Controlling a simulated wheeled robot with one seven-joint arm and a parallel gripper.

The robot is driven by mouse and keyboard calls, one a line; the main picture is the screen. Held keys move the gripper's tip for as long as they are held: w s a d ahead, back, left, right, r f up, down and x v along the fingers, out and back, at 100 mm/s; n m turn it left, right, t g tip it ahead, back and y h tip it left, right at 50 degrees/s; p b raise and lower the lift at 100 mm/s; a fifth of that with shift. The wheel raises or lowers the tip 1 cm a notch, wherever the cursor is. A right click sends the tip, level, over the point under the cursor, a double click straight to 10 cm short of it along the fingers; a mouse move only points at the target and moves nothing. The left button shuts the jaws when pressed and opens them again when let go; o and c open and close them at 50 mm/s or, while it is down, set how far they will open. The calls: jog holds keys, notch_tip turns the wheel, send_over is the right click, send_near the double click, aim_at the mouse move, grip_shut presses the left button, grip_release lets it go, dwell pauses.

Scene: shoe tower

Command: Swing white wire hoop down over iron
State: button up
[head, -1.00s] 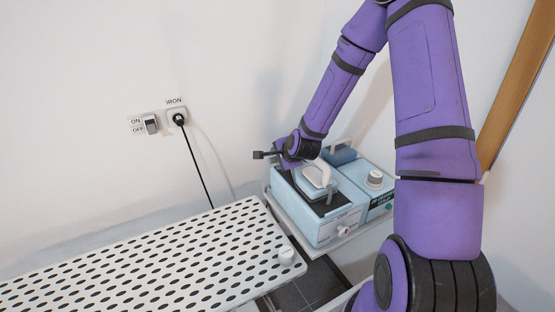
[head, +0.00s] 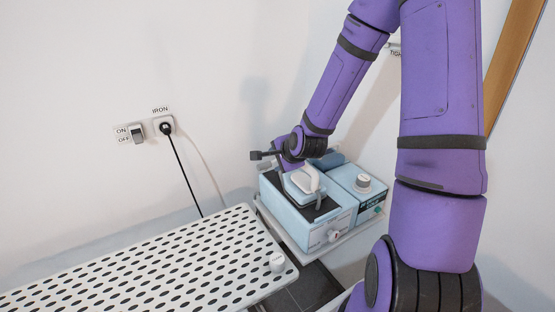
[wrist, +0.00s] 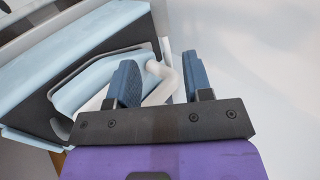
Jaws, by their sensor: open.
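The iron (head: 298,188) is light blue with a pale handle and rests on top of a light blue box with a dark top. In the wrist view, a white bent bar (wrist: 164,74) passes between the fingers of my gripper (wrist: 160,68). I cannot tell whether this bar is the wire hoop or the iron's handle. My gripper (head: 287,168) is open, just above the iron's left side in the head view. The fingers stand on both sides of the bar, apart from a firm grip. No separate hoop can be made out clearly.
A wall switch (head: 137,130) and plugged socket (head: 165,126) are behind.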

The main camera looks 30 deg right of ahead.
jog(key=shift+w, duration=0.1)
jog(key=c, duration=0.3)
jog(key=shift+w+a+r+n, duration=0.15)
jog(key=shift+w+n, duration=0.2)
jog(key=shift+n, duration=0.35)
jog(key=c, duration=0.4)
jog(key=w+r+n, duration=0.1)
jog(key=n, duration=0.1)
jog(key=w+n+g, duration=0.1)
jog(key=n, duration=0.1)
jog(key=w+r+n+g+y, duration=0.1)
jog(key=w+n, duration=0.1)
jog(key=n, duration=0.1)
jog(key=shift+a+r, duration=0.3)
jog(key=shift+a, duration=0.1)
grip_shut()
notch_tip(320, 180, up, 5)
jog(key=w+n+g, duration=0.2)
jog(key=n+g, duration=0.1)
jog(key=n, duration=0.5)
jog(key=shift+n+h, duration=0.5)
jog(key=shift+n, duration=0.3)
jog(key=x, duration=0.3)
jog(key=s+x, duration=0.1)
jog(key=x, duration=0.7)
jog(key=shift+s+d+f, duration=0.15)
jog(key=shift+d+f, duration=0.2)
jog(key=shift+f, duration=0.05)
jog(key=shift+s+f, duration=0.25)
jog(key=shift+f, duration=0.4)
